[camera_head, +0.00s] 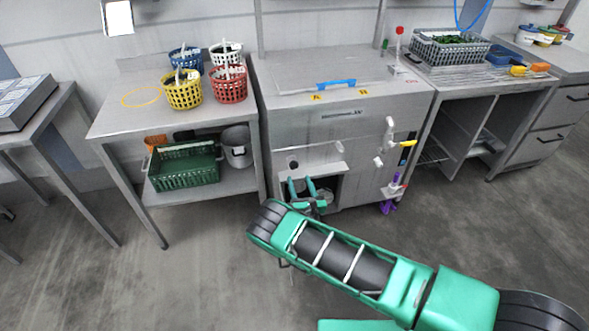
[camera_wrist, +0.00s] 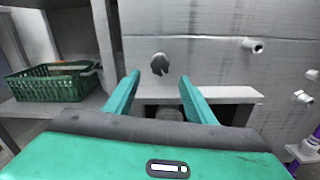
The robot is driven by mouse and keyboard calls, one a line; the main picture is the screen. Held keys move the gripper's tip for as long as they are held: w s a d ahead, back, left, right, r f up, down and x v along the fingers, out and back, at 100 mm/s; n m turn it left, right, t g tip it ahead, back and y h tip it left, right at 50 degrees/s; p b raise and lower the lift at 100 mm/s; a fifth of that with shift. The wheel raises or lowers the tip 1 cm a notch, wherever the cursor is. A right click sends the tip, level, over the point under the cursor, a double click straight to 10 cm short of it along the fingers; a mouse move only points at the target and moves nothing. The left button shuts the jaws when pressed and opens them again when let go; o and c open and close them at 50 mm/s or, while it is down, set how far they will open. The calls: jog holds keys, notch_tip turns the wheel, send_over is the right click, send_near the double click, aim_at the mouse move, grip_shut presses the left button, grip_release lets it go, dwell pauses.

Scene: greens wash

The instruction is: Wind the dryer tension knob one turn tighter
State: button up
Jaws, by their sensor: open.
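The dark lobed knob (camera_wrist: 160,63), apparently the dryer tension knob, sits on the grey front panel of the metal machine (camera_wrist: 205,55). In the head view it is a small dark spot (camera_head: 292,164) on the machine (camera_head: 340,135), left of centre and above an open recess. My gripper (camera_wrist: 160,76) is open and empty. Its two green fingers point toward the panel, one to each side of the knob in the wrist view, with the tips a little lower. In the head view, my gripper (camera_head: 301,181) is low in front of the recess. I see no contact with the knob.
A pale ledge (camera_wrist: 205,95) juts out below the knob. Metal stubs (camera_wrist: 252,46) stick out to the right. A green crate (camera_head: 185,168) sits on the left table's lower shelf. A purple-handled fitting (camera_head: 388,207) is at the machine's right. Open floor lies in front.

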aim_at(295, 167)
jog(key=x, duration=0.9)
jog(key=shift+w+f, duration=0.1)
jog(key=shift+w, duration=0.1)
jog(key=c, duration=1)
